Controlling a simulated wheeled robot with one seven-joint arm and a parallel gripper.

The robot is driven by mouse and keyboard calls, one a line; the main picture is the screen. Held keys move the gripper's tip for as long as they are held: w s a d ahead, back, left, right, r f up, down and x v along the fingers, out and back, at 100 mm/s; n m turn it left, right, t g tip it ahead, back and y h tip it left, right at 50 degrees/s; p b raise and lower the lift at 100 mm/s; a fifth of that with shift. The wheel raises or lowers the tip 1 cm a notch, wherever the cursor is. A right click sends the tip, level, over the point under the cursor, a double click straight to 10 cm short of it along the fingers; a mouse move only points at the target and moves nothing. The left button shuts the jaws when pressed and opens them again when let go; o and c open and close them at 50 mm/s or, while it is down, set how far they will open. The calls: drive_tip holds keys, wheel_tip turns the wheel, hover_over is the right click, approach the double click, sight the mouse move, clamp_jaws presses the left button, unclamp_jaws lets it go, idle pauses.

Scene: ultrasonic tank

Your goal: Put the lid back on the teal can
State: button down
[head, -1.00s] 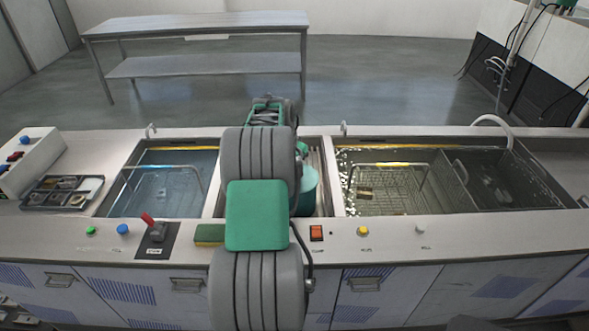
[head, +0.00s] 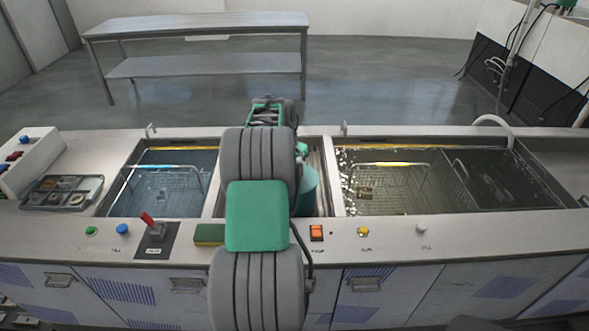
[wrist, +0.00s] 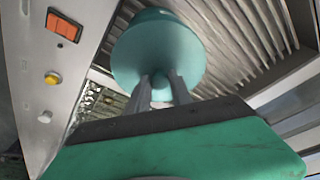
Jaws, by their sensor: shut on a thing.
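In the wrist view, my gripper (wrist: 161,86) is shut on the small knob of the round teal lid (wrist: 160,55). The lid's broad face is turned towards the camera. The teal can (head: 309,184) stands in the narrow middle bay of the counter in the head view, partly hidden behind my arm. In the wrist view, teal surface continues behind the lid, but I cannot tell whether the lid touches the can or is seated on it. My arm hides the fingers in the head view.
A water-filled tank with a basket (head: 165,185) lies left of the bay, and another basket tank (head: 390,185) lies right. A parts tray (head: 62,192), red-handled lever (head: 152,226), sponge (head: 209,235) and orange switch (head: 316,232) are on the counter. The ribbed bay floor (wrist: 235,40) surrounds the can.

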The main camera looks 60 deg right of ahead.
idle(0.4)
drive_tip(key=c, duration=1.1)
unclamp_jaws()
drive_tip(key=shift+o, duration=0.5)
drive_tip(key=o, duration=0.4)
drive_tip(key=shift+r+p, duration=1.9)
drive_tip(key=shift+r, duration=1.5)
